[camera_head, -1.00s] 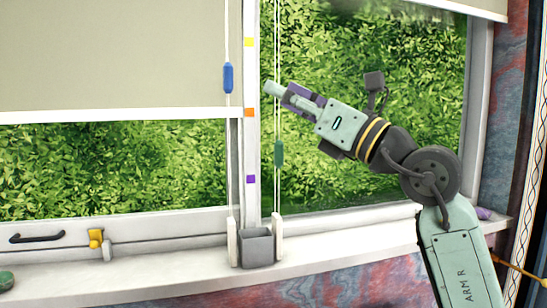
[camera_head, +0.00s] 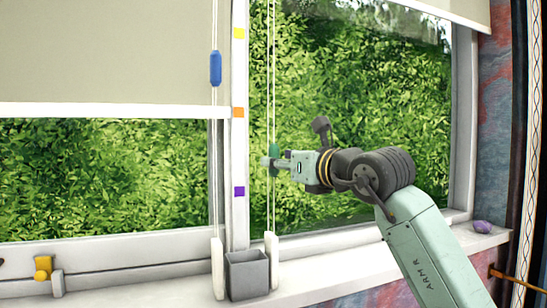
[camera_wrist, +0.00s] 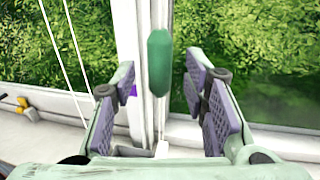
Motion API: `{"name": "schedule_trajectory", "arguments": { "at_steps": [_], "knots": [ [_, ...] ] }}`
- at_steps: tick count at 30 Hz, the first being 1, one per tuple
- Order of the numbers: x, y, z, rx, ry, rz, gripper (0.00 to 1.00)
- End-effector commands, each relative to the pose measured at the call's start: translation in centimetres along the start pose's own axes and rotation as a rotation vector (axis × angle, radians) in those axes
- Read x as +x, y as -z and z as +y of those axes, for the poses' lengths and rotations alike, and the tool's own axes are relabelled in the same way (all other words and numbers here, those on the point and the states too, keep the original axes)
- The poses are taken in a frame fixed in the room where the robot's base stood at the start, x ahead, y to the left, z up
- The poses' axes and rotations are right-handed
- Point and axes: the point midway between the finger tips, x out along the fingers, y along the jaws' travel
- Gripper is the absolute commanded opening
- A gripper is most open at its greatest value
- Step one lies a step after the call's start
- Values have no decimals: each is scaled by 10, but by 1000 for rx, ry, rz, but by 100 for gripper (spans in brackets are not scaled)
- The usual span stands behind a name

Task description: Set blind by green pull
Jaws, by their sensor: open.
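The green pull (camera_head: 273,151) hangs on thin cords in front of the right window pane, at a height between the orange and purple marks. My gripper (camera_head: 268,162) is at the pull, fingers pointing left, and partly hides it. In the wrist view the green pull (camera_wrist: 160,62) stands upright between the two open fingers with their purple pads; a gap shows on both sides. I cannot tell whether it is fully inside the jaws. The right blind (camera_head: 450,10) shows only as a pale strip at the top right.
Yellow (camera_head: 239,33), orange (camera_head: 238,112) and purple (camera_head: 239,191) marks sit on the window post. The left blind (camera_head: 100,55) has a blue pull (camera_head: 215,68). A grey box (camera_head: 248,275) stands on the sill below, between white cord holders.

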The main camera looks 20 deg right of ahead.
Motion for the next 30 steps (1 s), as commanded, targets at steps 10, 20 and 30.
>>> {"name": "schedule_trajectory", "arguments": {
  "at_steps": [10, 20, 30],
  "knots": [
    [31, 0, 0, 1, -1, -1, 40],
    [31, 0, 0, 0, 0, -1, 34],
    [31, 0, 0, 0, -1, -1, 12]
  ]
}}
